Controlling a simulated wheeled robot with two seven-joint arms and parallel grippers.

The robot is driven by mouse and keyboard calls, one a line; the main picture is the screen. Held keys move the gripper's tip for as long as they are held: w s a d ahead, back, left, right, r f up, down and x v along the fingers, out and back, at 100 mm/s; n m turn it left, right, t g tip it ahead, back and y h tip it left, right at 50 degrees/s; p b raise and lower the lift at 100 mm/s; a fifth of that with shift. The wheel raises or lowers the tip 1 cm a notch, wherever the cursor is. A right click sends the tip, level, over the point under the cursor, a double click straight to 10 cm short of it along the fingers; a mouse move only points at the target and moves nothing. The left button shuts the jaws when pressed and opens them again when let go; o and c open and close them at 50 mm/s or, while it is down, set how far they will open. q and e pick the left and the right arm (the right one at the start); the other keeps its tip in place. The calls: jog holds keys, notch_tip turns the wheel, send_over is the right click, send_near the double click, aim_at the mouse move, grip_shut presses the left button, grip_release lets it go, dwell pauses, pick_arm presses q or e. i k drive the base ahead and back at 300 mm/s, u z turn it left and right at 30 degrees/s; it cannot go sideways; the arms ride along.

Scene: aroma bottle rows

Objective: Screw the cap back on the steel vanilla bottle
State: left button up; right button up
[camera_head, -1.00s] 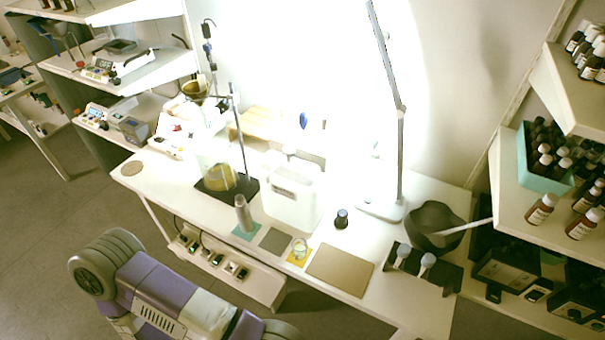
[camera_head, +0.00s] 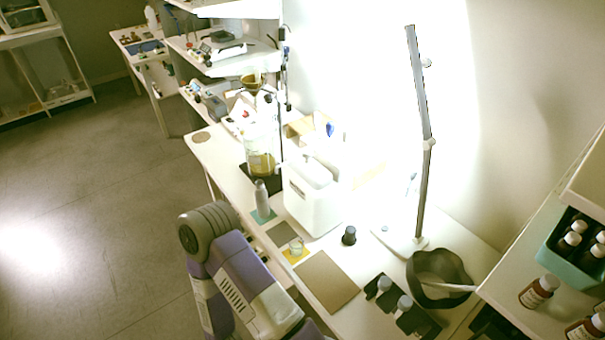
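A slim grey metal bottle (camera_head: 262,197), which looks like the steel vanilla bottle, stands upright on a teal mat (camera_head: 268,216) near the bench's front edge. Its top is too small to tell whether a cap is on. A small dark capped bottle or cap-like piece (camera_head: 349,236) stands alone to its right, and I cannot tell which it is. One of my purple and grey arms rises from the bottom of the view, in front of the bench. Neither gripper shows.
A large white canister (camera_head: 312,205) stands behind the mats. A small glass (camera_head: 296,246) is on a yellow mat; a brown board (camera_head: 327,281) lies to its right. A dark bowl (camera_head: 440,265), a lamp (camera_head: 424,190) and a black holder (camera_head: 410,318) occupy the right side.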

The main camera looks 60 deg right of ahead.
aim_at(261, 195)
jog(key=z, duration=1.25)
